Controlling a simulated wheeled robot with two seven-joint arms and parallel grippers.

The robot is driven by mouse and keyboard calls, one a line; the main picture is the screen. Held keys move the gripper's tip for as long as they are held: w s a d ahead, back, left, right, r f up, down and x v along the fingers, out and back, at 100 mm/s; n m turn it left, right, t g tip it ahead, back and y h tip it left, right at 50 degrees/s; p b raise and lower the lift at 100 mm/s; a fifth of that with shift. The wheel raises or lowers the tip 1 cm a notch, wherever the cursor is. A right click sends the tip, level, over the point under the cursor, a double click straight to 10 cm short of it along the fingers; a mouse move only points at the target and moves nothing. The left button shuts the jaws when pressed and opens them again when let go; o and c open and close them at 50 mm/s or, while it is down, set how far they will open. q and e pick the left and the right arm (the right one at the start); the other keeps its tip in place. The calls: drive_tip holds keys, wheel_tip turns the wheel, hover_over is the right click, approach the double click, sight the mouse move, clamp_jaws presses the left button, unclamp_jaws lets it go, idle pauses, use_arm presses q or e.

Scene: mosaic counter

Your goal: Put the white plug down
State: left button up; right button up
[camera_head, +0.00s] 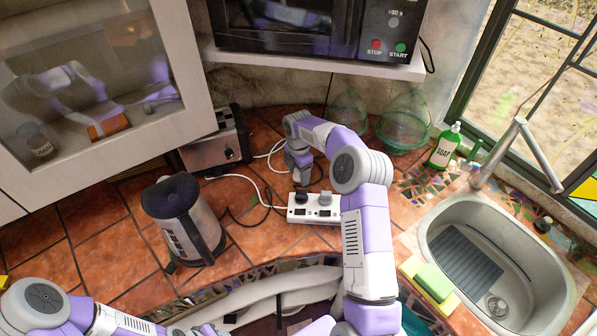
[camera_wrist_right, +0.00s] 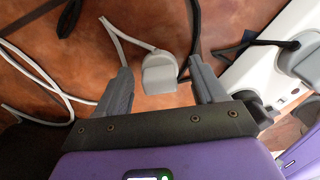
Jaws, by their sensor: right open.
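The white plug (camera_wrist_right: 158,74), pale grey in this light, lies on the tiled counter between the fingertips of my right gripper (camera_wrist_right: 160,66) in the wrist view. Its pale cord runs up and to the left. The gripper is open, with a visible gap on both sides of the plug. In the head view my right gripper (camera_head: 299,172) points down at the counter behind the power strip (camera_head: 315,214), and hides the plug. My left arm shows at the lower left; its fingers are out of view.
The power strip holds a black plug (camera_head: 301,196) and a grey plug (camera_head: 325,198). Dark and white cords lie around the gripper. A kettle (camera_head: 185,225) stands left, a toaster (camera_head: 218,142) behind, glass covers (camera_head: 402,125) right. The microwave (camera_head: 300,28) is above.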

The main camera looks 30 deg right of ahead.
wheel_tip(320, 180, up, 12)
drive_tip(key=p, duration=0.1)
drive_tip(key=shift+r+p, duration=0.2)
drive_tip(key=shift+p, duration=0.1)
drive_tip(key=shift+f, duration=0.1)
idle(0.5)
